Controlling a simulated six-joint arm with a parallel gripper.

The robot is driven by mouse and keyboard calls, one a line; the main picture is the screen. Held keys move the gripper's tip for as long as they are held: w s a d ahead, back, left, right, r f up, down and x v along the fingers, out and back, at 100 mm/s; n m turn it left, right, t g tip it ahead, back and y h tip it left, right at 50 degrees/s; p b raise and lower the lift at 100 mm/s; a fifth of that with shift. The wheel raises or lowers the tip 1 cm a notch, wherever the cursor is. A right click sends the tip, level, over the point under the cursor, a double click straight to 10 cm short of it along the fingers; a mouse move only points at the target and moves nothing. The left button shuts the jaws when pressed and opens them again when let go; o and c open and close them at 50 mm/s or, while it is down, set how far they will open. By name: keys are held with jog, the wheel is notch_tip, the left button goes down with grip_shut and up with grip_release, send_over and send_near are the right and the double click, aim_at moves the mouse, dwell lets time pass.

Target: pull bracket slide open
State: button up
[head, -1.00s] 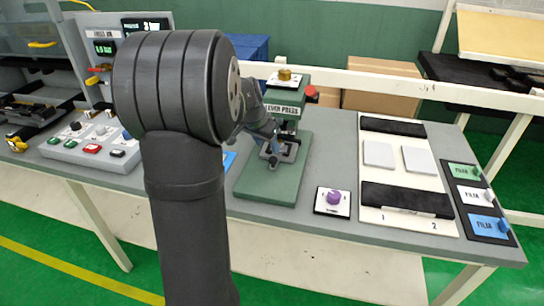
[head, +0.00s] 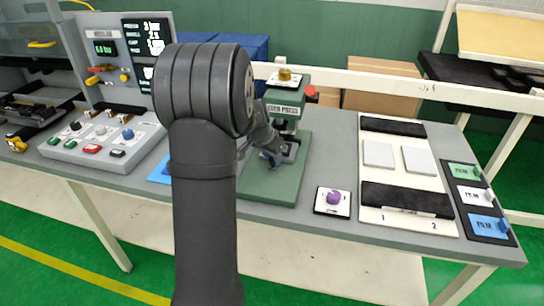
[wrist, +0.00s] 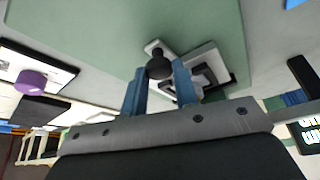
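The green press (head: 285,105), labelled with a dark plate reading PRESS, stands on its green base (head: 265,190). At its foot is a dark bracket slide (head: 292,150), partly hidden by my gripper (head: 270,158) in the head view. The fingers stand apart, one on either side of the knob. I cannot tell whether they touch it. A square dark-and-white bracket nest (wrist: 205,72) lies beside the right finger.
A purple knob (head: 333,197) on a plate and a white board (head: 398,180) with two grey pads lie right of the press. A button panel (head: 100,145) stands at the left. A blue mat (head: 159,171) is partly behind my arm.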

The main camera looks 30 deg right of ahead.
grip_shut()
jog(key=s+a, duration=0.8)
jog(key=shift+s+a, duration=0.1)
jog(key=shift+s, duration=0.05)
jog(key=o, duration=0.8)
grip_release()
jog(key=shift+o, duration=0.2)
jog(key=v, duration=1.7)
jog(key=shift+a, duration=0.2)
jog(key=shift+s+r, duration=0.1)
